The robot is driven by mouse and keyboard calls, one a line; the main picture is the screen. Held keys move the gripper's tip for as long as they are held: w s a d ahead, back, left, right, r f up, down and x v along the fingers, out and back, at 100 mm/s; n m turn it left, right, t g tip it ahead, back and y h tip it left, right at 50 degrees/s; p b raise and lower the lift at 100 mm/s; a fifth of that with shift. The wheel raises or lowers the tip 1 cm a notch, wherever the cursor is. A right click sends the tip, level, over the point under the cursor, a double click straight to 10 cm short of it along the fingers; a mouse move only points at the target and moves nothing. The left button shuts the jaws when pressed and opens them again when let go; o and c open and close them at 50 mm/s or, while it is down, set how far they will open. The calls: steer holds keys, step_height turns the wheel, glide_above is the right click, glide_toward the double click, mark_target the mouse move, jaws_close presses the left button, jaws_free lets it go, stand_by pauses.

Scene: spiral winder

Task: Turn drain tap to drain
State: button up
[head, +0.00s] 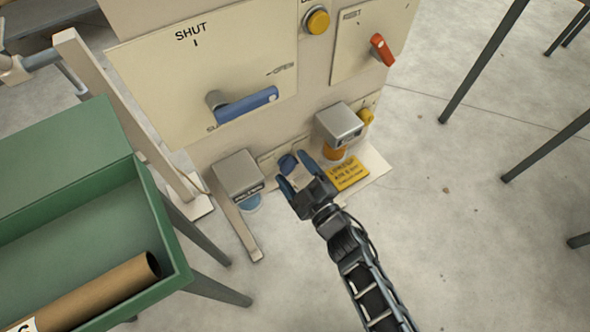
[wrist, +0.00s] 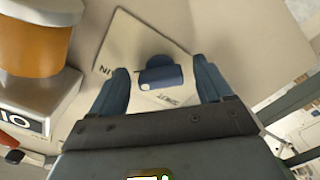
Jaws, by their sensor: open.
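The drain tap (head: 288,163) is a small dark blue handle on a pale plate low on the machine's front. In the wrist view the tap (wrist: 160,74) shows whole, with a small white mark on it. Its plate (wrist: 132,38) carries lettering ending in "IN" on the left and a small word, perhaps "SHUT", below the tap. My gripper (head: 294,174) is open and empty, pointing at the tap. In the wrist view my gripper's blue fingers (wrist: 160,82) stand left and right of the tap, with a gap on each side. I cannot tell how deep they reach.
A metal-topped unit with an orange bowl (head: 335,152) stands close right of my gripper, above a yellow sign (head: 346,174). Another grey-topped unit (head: 238,172) is to the left. A large blue lever (head: 246,105) is above. A green trough (head: 70,205) fills the lower left.

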steer(key=p+v, duration=0.1)
steer(key=v, duration=0.6)
steer(key=shift+s+d, duration=0.25)
steer(key=shift+s, duration=0.1)
stand_by(0.4)
steer(key=s+d+r+m+t+h+p, duration=0.1)
steer(key=s+d+r+m+h, duration=0.25)
steer(key=s+d, duration=0.4)
steer(key=s+d+r+m+h+p, duration=0.15)
steer(key=s+d+r+m, duration=0.35)
steer(key=s, duration=0.6)
steer(key=s+d+r+m+h, duration=0.2)
steer(key=s+r, duration=0.4)
steer(key=r, duration=0.3)
steer(key=s+d+r+m+g+h, duration=0.1)
steer(key=s+d+r+m+h, duration=0.2)
steer(key=r, duration=0.6)
steer(key=s+m, duration=0.2)
steer(key=s, duration=0.1)
steer(key=shift+s+d, duration=0.35)
steer(key=shift+d, duration=0.05)
